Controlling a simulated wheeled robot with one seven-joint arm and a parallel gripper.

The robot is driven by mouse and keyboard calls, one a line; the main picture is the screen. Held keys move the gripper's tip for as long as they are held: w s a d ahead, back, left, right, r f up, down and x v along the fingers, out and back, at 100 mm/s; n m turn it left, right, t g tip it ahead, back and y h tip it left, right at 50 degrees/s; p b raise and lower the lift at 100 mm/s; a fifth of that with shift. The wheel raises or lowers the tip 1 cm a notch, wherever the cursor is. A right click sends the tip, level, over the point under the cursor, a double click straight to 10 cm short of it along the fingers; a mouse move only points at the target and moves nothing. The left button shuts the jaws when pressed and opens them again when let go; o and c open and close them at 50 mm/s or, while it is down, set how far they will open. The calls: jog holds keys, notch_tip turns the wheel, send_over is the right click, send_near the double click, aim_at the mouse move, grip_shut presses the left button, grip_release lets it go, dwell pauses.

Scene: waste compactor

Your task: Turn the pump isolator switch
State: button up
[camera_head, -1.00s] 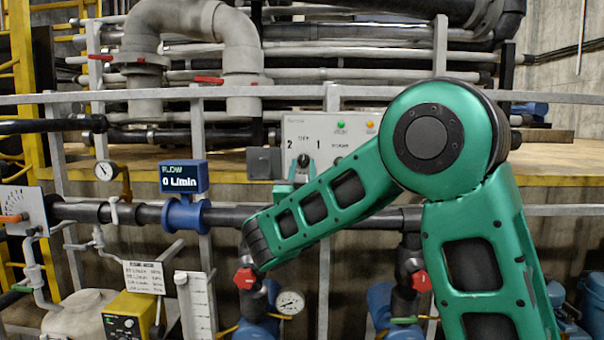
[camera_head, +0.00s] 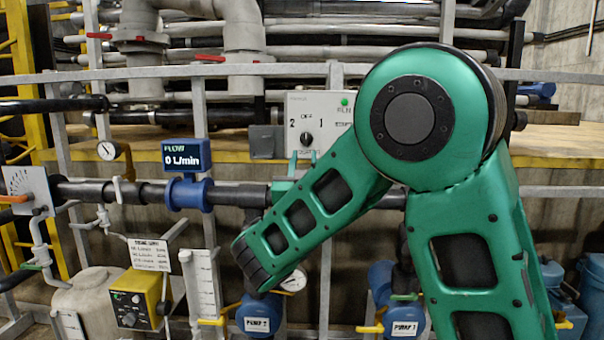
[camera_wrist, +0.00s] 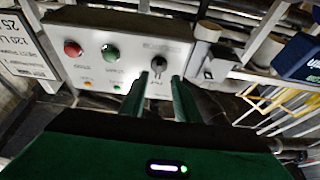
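The pump isolator switch is a black knob (camera_head: 306,139) on a pale control panel (camera_head: 318,103), with marks 2, OFF and 1 around it. The knob also shows in the wrist view (camera_wrist: 158,65), its pointer apparently in line with the OFF mark. My forearm hides the panel's right part in the head view.
The panel also carries a red button (camera_wrist: 73,48) and a green button (camera_wrist: 111,52). A grey box (camera_head: 266,142) sits left of the panel. A flow display (camera_head: 183,154) reads 0 L/min. Rails and pipes surround the panel; the pumps (camera_head: 260,318) are below.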

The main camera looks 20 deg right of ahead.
jog(key=shift+v, duration=2.1)
